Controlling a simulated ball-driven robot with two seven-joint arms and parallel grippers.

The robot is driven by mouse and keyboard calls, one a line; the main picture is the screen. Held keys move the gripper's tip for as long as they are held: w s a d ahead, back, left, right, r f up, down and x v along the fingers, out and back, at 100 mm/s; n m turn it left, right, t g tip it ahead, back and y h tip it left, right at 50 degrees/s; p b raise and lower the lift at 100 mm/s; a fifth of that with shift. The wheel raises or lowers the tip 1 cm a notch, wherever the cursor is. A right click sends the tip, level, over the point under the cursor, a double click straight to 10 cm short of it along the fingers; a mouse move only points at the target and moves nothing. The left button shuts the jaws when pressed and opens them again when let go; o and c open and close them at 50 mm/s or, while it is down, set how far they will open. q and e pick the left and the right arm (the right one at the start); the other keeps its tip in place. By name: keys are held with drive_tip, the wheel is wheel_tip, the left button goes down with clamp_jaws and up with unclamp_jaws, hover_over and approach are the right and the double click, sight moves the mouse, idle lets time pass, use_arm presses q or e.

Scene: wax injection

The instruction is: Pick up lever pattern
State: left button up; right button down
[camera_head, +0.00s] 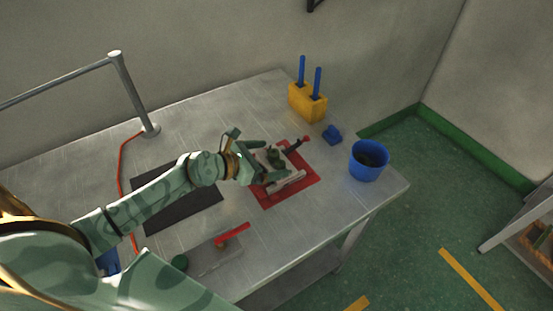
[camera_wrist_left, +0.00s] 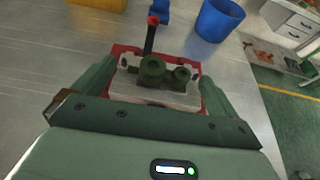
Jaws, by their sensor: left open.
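The lever pattern, a dark green piece with round bosses (camera_wrist_left: 153,72), lies on a pale metal mold block (camera_wrist_left: 125,90). In the head view, the pattern (camera_head: 275,157) is partly crowded by my gripper. The block stands on a red mat (camera_head: 302,189). My left gripper (camera_head: 267,162) is open, with one finger on each side of the block and pattern. In the left wrist view, the fingers (camera_wrist_left: 155,88) flank the block; I cannot tell whether they touch it. A dark handle with a red tip (camera_wrist_left: 151,37) rises behind the pattern. My right gripper is not in view.
A yellow holder (camera_head: 307,104) with blue rods stands at the back, near a small blue piece (camera_head: 332,134). A blue bin (camera_head: 368,162) stands near the right table edge. A black mat (camera_head: 158,218) and a red bar (camera_head: 233,233) lie left and in front. A rail post (camera_head: 134,95) stands behind.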

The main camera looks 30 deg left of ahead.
use_arm(q)
drive_tip(key=shift+w+d+f, duration=0.15)
drive_tip(key=shift+w, duration=0.1)
drive_tip(key=c, duration=1.1)
drive_tip(key=shift+o, duration=0.2)
